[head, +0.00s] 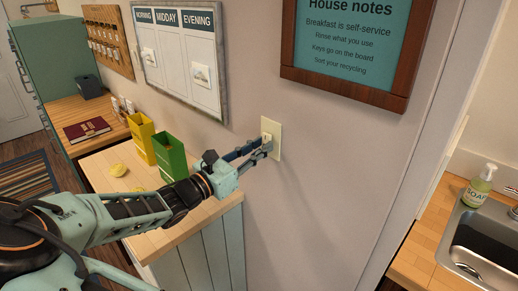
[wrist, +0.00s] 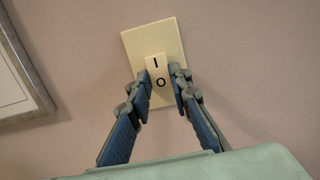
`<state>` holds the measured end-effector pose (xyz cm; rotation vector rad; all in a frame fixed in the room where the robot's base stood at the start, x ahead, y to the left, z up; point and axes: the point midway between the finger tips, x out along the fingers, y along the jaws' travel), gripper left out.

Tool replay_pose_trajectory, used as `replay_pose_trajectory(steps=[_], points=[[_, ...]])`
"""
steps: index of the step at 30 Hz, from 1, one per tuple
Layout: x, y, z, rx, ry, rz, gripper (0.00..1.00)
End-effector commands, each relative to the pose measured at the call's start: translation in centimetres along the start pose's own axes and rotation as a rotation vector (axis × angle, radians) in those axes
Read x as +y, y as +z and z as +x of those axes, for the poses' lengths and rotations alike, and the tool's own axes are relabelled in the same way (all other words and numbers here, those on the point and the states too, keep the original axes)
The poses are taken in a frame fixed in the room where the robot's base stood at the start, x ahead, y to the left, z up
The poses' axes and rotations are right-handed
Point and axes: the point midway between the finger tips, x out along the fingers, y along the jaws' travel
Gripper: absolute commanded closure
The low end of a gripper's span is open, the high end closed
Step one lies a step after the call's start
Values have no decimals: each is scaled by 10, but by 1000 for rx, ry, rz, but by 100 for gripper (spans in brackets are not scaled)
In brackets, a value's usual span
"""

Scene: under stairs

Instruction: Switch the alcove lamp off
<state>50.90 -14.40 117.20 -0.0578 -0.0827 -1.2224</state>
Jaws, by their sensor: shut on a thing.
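In the wrist view the plate (wrist: 137,42) carries a pale rocker (wrist: 157,66) marked I at the top and O at the bottom. My gripper (head: 264,150) reaches the plate from the lower left. In the wrist view my gripper's (wrist: 163,90) blue-padded fingers stand on either side of the rocker and are shut on it. I cannot tell for certain which way the rocker is tipped. The alcove lamp is not in view.
A framed House notes sign (head: 347,45) hangs right of the switch, and a whiteboard (head: 181,50) hangs left. Green (head: 171,157) and yellow (head: 141,137) boxes stand on the wooden counter (head: 162,240) below. A soap bottle (head: 478,186) stands by the sink at right.

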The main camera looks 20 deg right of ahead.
Motion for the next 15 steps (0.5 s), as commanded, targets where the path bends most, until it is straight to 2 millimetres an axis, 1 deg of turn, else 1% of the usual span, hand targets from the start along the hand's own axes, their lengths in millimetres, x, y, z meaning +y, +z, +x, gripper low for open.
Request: replay_pose_trajectory(steps=[1, 9, 15], points=[[0, -5, 0, -42, -1, -6, 100], [-1, -9, 2, -219, -2, -3, 100], [0, -9, 2, -269, 1, 0, 100]])
